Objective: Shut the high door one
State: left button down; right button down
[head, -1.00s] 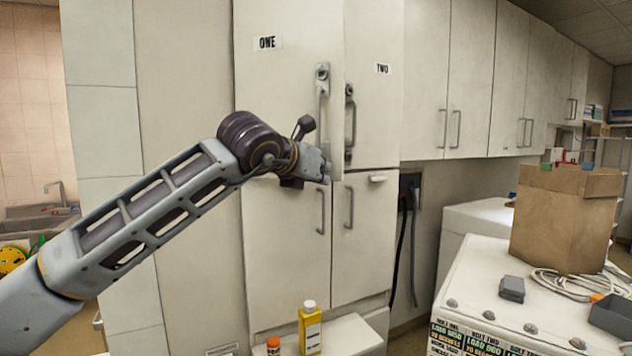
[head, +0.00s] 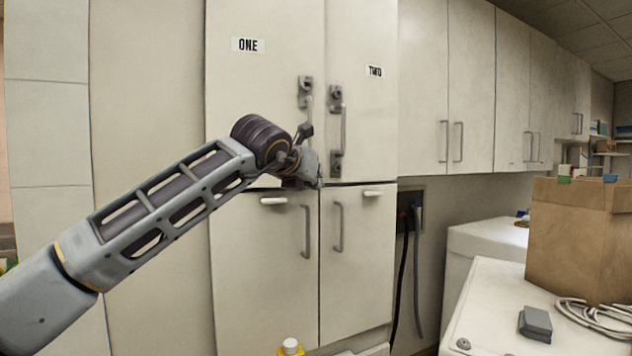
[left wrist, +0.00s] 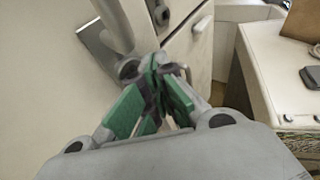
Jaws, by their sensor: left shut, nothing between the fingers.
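The high door one (head: 262,90) is the tall pale upper door with the label ONE. It looks flush, or nearly so, with door two (head: 362,100) to its right; I cannot tell if it is fully shut. Its grey handle (head: 307,93) is near its right edge, the lower part hidden behind my gripper. My left gripper (head: 318,182) is at the door's lower right corner, below the handle. In the left wrist view its green-padded fingers (left wrist: 157,85) are shut and empty, close to the pale door face and the handle's lower end (left wrist: 118,25). My right gripper is out of view.
Lower cabinet doors (head: 265,265) with handles are below. A yellow bottle with a white cap (head: 290,347) stands at the bottom edge. To the right, a white counter (head: 485,300) bears a paper bag (head: 580,235), a grey box (head: 536,324) and coiled cable (head: 600,318).

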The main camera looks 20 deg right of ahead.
pick_arm(q)
jog(key=shift+w+d+r, duration=0.1)
jog(key=shift+w+d, duration=0.15)
jog(key=shift+w, duration=0.65)
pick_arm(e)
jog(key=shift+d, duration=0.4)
pick_arm(q)
jog(key=shift+a, duration=0.1)
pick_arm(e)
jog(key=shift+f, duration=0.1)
